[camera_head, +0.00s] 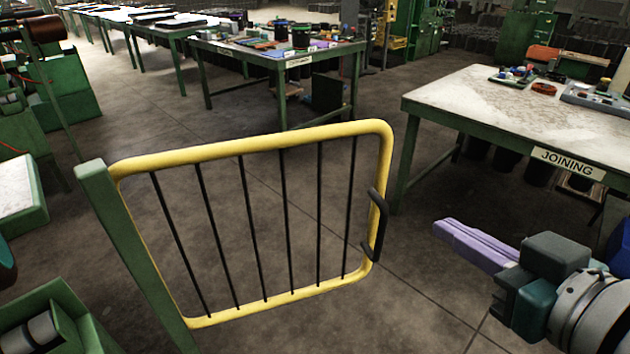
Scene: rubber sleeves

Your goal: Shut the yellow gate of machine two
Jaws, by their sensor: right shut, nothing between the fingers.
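The yellow gate (250,148) stands in the middle of the view, a rounded yellow tube frame with several thin black bars. Its left side meets a green post (125,240). A black handle (380,225) sits on its right side. The gate stands out over open floor, and no latch or second post shows at its handle side. My right gripper (440,229) is at the lower right, its lilac fingers shut and empty, pointing left toward the handle. A gap of floor shows between the fingertips and the handle. My left gripper is not in view.
A table marked JOINING (480,105) stands at the right, with small parts and a tray on it. Another green table (350,62) with parts stands behind the gate. Green machinery (50,310) is at the lower left. Bare floor (420,280) lies around the gate.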

